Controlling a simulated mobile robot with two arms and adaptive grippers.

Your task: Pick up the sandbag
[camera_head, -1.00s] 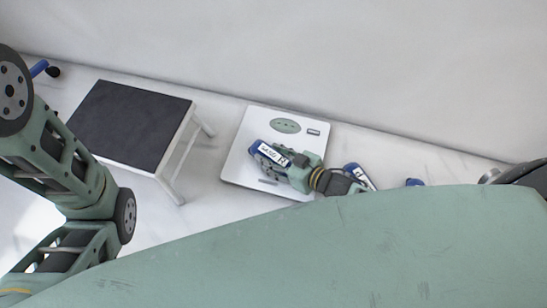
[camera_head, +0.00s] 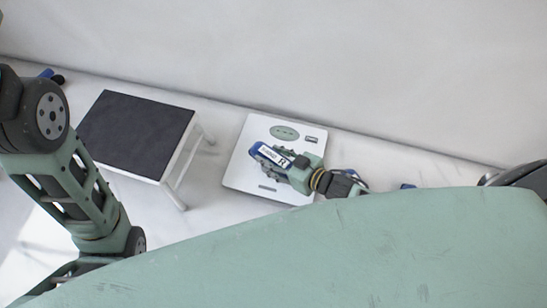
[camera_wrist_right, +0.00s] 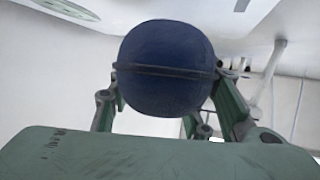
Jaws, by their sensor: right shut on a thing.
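The sandbag shows in the right wrist view as a rounded dark blue bag (camera_wrist_right: 166,68) with a seam across it. It sits between the two fingers of my right gripper (camera_wrist_right: 168,95), which is shut on it. In the head view my right gripper (camera_head: 268,153) is over the white scale, with blue of the sandbag (camera_head: 258,149) showing at its tip. Most of the bag is hidden there by the gripper. I cannot tell how high it is above the scale. My left arm is at the left of the head view, but its gripper is out of sight.
The white scale (camera_head: 240,172) has a green oval pad and a small display. A step stool (camera_head: 135,132) with a black top stands left of it. Small blue things lie near the wall (camera_head: 47,73) and right of my right arm (camera_head: 408,186). A wall runs behind.

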